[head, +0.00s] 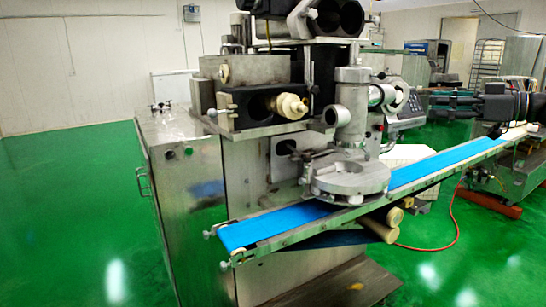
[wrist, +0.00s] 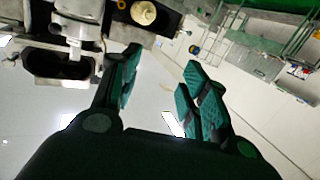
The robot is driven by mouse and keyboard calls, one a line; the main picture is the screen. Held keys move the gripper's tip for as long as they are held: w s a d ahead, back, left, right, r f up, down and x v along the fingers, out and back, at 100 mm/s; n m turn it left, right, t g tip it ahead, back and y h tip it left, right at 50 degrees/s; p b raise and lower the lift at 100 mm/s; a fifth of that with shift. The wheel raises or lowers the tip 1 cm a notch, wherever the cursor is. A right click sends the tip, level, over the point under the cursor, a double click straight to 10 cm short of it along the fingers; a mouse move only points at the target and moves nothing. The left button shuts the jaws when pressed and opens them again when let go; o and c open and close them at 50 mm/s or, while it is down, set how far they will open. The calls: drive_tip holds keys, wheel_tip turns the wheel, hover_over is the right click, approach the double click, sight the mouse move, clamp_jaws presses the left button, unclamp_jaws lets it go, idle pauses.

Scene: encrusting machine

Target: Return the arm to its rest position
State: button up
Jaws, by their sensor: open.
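My gripper (head: 428,103) is at the right of the head view, above the far part of the blue conveyor belt (head: 262,230), with its fingers towards the left. In the wrist view my gripper (wrist: 162,62) has its dark fingers with teal pads spread apart, and nothing is between them. The steel encrusting machine (head: 185,190) stands left of my gripper in the head view. Its cream-coloured knob (head: 288,106) also shows near the top of the wrist view (wrist: 143,12). My gripper appears apart from the machine.
A round steel disc (head: 350,178) sits over the belt under the machine's upright cylinder (head: 350,105). A red hose (head: 450,235) lies on the green floor (head: 70,220). The floor at left is clear.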

drive_tip(key=w+a+f+m+g+h+p, duration=0.15)
drive_tip(key=w+a+f, duration=0.25)
drive_tip(key=a+f, duration=0.55)
drive_tip(key=w+a+f+m+g+y+p, duration=0.1)
drive_tip(key=w+a+f+g, duration=0.15)
drive_tip(key=a+f, duration=0.7)
drive_tip(key=s+a+f+m+g+h+p, duration=0.1)
drive_tip(key=s+a+f+m, duration=0.15)
drive_tip(key=a+f, duration=0.8)
drive_tip(key=s+a+f+m+g+h+p, duration=0.1)
drive_tip(key=s+a+f+g+h, duration=0.15)
drive_tip(key=a+f, duration=0.75)
drive_tip(key=s+d+f+m+g+h+p, duration=0.2)
drive_tip(key=s+f+m+h+p, duration=0.1)
drive_tip(key=s+f, duration=1.8)
drive_tip(key=s+d+f+m+g+h+p, duration=0.1)
drive_tip(key=s+d+f+h, duration=0.2)
drive_tip(key=s+d, duration=0.3)
drive_tip(key=s+d+f+m+h+p, duration=0.1)
drive_tip(key=s+d+f, duration=0.5)
drive_tip(key=s, duration=0.8)
drive_tip(key=shift+s+d+g+h, duration=0.3)
drive_tip(key=shift+d+g+h, duration=0.1)
drive_tip(key=shift+h, duration=0.5)
drive_tip(key=shift+c, duration=1)
drive_tip(key=shift+s+d, duration=0.1)
